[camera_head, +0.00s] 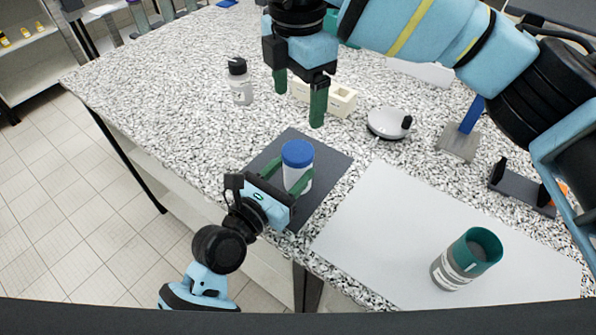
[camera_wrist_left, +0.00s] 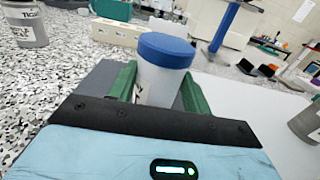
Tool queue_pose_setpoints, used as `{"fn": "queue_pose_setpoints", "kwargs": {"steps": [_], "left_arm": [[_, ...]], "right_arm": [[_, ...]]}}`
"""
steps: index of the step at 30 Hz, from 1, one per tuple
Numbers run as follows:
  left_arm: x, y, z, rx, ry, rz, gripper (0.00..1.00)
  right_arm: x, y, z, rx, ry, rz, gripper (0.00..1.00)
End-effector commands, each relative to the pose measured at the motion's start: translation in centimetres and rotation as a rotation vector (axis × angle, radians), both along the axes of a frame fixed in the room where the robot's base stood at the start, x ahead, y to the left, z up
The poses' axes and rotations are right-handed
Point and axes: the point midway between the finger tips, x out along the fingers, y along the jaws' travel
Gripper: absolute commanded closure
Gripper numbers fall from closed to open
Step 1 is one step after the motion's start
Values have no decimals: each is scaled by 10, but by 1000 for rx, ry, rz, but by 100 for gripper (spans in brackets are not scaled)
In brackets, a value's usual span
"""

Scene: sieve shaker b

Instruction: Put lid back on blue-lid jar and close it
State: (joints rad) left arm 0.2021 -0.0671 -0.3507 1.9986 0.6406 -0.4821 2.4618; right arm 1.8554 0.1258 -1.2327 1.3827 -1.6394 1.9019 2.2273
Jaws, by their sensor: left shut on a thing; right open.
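The white jar (camera_head: 296,180) stands upright on a dark grey mat (camera_head: 330,165), and its blue lid (camera_head: 298,152) sits on its top. My left gripper (camera_head: 296,182) is shut around the jar's body from the front, with a green finger on each side. In the left wrist view the blue lid (camera_wrist_left: 166,49) covers the mouth of the white jar (camera_wrist_left: 158,84); whether it is screwed tight cannot be told. My right gripper (camera_head: 298,108) is open and empty, pointing down above the table behind the jar, with its two green fingers apart.
A grey jar with a teal top (camera_head: 466,259) is on a white sheet (camera_head: 380,225) at right. A small black-capped bottle (camera_head: 240,84), a cream block rack (camera_head: 335,98), a round white dish-like item (camera_head: 388,124) and a blue-posted stand (camera_head: 463,137) stand farther back. The table's left edge is near.

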Motion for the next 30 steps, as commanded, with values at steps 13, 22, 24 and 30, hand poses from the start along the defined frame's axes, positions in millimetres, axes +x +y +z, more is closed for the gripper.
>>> {"fn": "queue_pose_setpoints", "kwargs": {"steps": [13,22,24,30], "left_arm": [[0,0,0,1,1,0,26],[-23,16,-2,1,3,0,26],[-32,23,-3,1,5,0,26],[-55,39,-2,1,3,0,26]], "right_arm": [[0,0,-1,0,0,0,20],[0,0,-5,0,6,0,20],[1,0,-7,0,9,0,20],[1,0,-13,0,17,0,20]]}}
